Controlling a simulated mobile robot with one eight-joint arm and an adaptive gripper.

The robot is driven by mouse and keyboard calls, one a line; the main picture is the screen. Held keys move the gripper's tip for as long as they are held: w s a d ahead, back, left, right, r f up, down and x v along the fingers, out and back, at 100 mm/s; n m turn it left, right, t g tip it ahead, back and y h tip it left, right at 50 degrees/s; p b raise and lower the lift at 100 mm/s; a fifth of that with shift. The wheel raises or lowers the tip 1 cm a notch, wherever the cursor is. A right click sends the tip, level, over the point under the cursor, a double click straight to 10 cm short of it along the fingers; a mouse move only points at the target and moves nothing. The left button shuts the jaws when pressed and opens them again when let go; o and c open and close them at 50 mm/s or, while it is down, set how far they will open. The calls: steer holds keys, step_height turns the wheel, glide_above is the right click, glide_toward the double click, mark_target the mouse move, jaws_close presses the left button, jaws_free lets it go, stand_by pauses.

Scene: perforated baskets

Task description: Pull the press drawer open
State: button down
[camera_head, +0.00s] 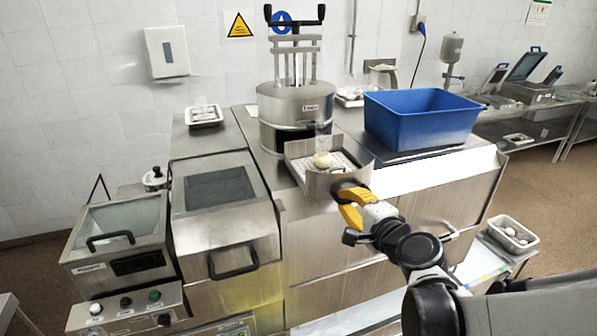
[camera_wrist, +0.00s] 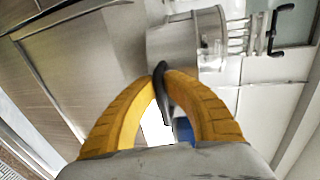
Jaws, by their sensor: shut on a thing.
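The press (camera_head: 297,110) is a steel drum with a black T-handle on top, standing on the steel counter. Its drawer (camera_head: 318,185) is a steel tray that sticks out of the press's front. A perforated plate with a pale round lump (camera_head: 323,160) and a clear tube (camera_head: 323,138) shows in the drawer. My yellow-fingered gripper (camera_head: 347,203) is at the drawer's front right edge. In the wrist view, my gripper (camera_wrist: 162,75) is shut on a dark, narrow piece, apparently the drawer's handle (camera_wrist: 161,82). My fingers hide much of it.
A blue bin (camera_head: 420,118) stands on the counter right of the drawer. A lidded steel unit with a black handle (camera_head: 233,262) is at the left. A white tray (camera_head: 204,116) lies behind it.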

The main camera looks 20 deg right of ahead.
steer(key=shift+s, duration=0.1)
steer(key=c, duration=1.8)
jaws_free()
steer(key=shift+a, duration=0.1)
steer(key=shift+o, duration=0.2)
steer(key=v, duration=1.2)
steer(key=shift+f, duration=0.1)
steer(key=s+a+f+n+g+b, duration=0.1)
steer(key=a+f+n+g+b, duration=0.2)
steer(key=f+n+b, duration=0.3)
steer(key=s+a+f+n+g+b, duration=0.1)
steer(key=a+f+n+b, duration=0.3)
steer(key=f+b, duration=0.4)
steer(key=s+a+f+n+g+b, duration=0.2)
steer(key=f+n+b, duration=0.5)
steer(key=f, duration=0.7)
steer(key=a+g, duration=0.1)
steer(key=g, duration=0.1)
steer(key=shift+a+n+g+h, duration=0.3)
